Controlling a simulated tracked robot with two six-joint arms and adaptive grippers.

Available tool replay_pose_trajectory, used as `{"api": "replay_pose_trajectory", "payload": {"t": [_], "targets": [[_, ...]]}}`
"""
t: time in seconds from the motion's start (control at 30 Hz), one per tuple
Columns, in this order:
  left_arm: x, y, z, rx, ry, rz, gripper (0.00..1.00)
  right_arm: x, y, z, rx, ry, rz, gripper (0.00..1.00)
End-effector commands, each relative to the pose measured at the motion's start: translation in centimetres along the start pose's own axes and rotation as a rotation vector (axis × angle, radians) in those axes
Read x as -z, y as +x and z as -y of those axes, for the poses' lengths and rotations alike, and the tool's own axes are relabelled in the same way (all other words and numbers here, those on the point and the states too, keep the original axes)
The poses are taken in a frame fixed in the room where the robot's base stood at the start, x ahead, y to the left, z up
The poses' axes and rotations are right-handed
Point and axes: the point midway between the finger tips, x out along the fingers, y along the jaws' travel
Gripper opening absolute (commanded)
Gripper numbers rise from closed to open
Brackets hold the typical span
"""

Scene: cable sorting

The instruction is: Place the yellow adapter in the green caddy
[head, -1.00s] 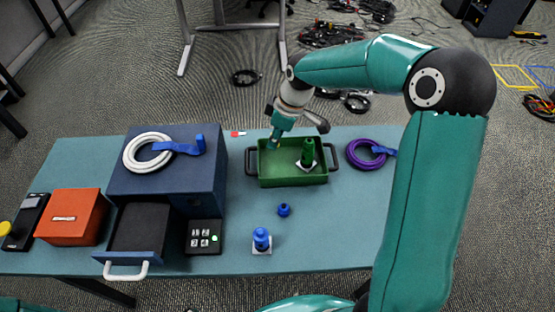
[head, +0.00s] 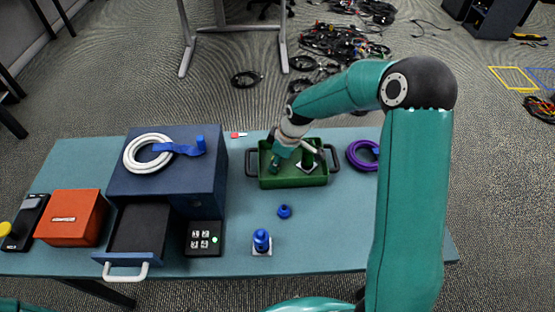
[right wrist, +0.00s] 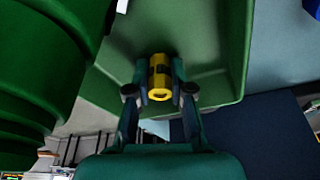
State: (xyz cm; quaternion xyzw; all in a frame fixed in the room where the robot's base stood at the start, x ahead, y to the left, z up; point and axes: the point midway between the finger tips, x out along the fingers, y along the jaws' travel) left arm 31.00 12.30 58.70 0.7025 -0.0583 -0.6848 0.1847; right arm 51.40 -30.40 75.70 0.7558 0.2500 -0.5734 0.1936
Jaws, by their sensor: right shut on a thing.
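The yellow adapter (right wrist: 160,78) shows between my right fingers in the right wrist view; it is hidden in the head view. My right gripper (right wrist: 158,84) is shut on it. In the head view the right gripper (head: 274,167) reaches down inside the left part of the green caddy (head: 295,182). The caddy's green inside (right wrist: 205,35) lies beyond the adapter in the right wrist view. I cannot tell whether the adapter touches the caddy floor. My left gripper is not in view.
A purple cable coil (head: 360,158) lies right of the caddy. A blue drawer box (head: 205,175) stands left. Two small blue pieces, one round (head: 284,212) and one on a white base (head: 261,241), stand in front.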

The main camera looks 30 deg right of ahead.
Motion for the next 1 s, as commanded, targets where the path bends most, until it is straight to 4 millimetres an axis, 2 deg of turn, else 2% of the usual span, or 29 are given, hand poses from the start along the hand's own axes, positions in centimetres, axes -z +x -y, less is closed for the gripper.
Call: {"api": "replay_pose_trajectory", "payload": {"t": [0.07,0.1,0.2,0.23,0.5,0.67,0.77,1.0], "targets": [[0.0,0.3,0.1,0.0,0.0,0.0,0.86,-0.1,0.3,0.0,0.0,0.0,0.0,0.0],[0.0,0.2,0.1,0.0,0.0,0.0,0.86,0.0,0.1,0.0,0.0,0.0,0.0,0.28],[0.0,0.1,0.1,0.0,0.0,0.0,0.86,0.0,0.1,0.0,0.0,-0.001,0.0,0.44],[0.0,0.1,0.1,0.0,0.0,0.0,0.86,0.0,0.1,0.0,0.0,-0.001,0.0,0.46],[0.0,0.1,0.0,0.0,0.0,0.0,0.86,0.0,0.1,0.0,0.0,-0.001,0.0,0.46],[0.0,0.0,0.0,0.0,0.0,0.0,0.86,0.1,-0.7,0.0,-0.001,-0.001,0.0,0.46],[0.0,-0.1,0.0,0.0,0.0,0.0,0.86,0.1,-2.0,-0.1,-0.003,-0.001,-0.002,0.46],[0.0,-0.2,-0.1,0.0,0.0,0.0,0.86,0.1,-6.9,-0.1,-0.004,0.0,-0.003,0.46]]}}
